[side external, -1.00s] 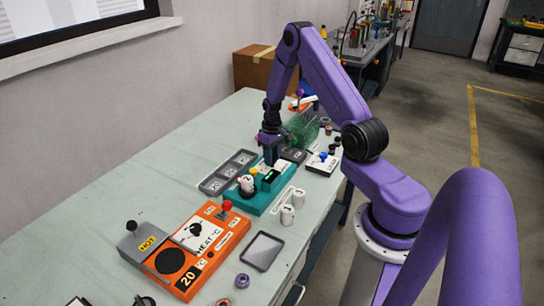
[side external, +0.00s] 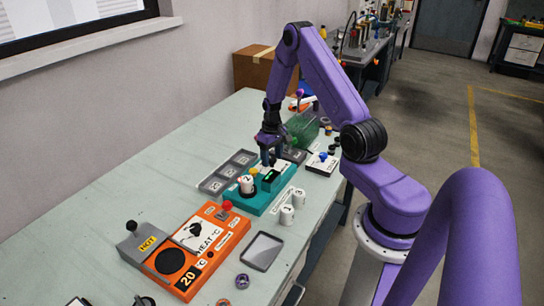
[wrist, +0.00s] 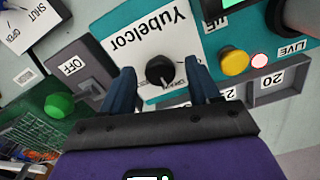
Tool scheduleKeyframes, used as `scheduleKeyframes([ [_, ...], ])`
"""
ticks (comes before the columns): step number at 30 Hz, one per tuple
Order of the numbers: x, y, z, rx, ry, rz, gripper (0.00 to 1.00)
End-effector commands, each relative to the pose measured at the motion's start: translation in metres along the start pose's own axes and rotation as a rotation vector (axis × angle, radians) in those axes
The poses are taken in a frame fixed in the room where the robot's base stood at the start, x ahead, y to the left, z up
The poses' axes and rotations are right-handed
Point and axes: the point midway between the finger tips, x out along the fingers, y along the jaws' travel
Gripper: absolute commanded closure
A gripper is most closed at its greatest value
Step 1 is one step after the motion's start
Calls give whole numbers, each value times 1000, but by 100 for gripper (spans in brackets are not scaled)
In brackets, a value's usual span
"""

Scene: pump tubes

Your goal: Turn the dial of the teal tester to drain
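In the side view my gripper (side external: 268,160) points down over the tester's far end, and the dial is hard to make out there.
A yellow button (wrist: 234,61) and a lit pink lamp are on the tester. A white cup marked 2 (side external: 246,184) stands on it. White cups (side external: 287,214) stand in front. An orange heater (side external: 200,250) is nearer. A green transparent container (side external: 304,130) is behind.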

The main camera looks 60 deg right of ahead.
Motion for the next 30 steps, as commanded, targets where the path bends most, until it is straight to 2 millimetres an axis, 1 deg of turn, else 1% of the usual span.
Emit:
scheduleKeyframes([
  [5,-1,0,0,-1,1,0,39],
  [8,-8,0,-1,-1,2,0,39],
  [11,-21,0,-1,-1,4,1,39],
  [17,-57,0,-1,-1,6,1,39],
  [27,-127,0,-1,-1,6,2,39],
  [30,-144,0,-1,-1,4,1,39],
])
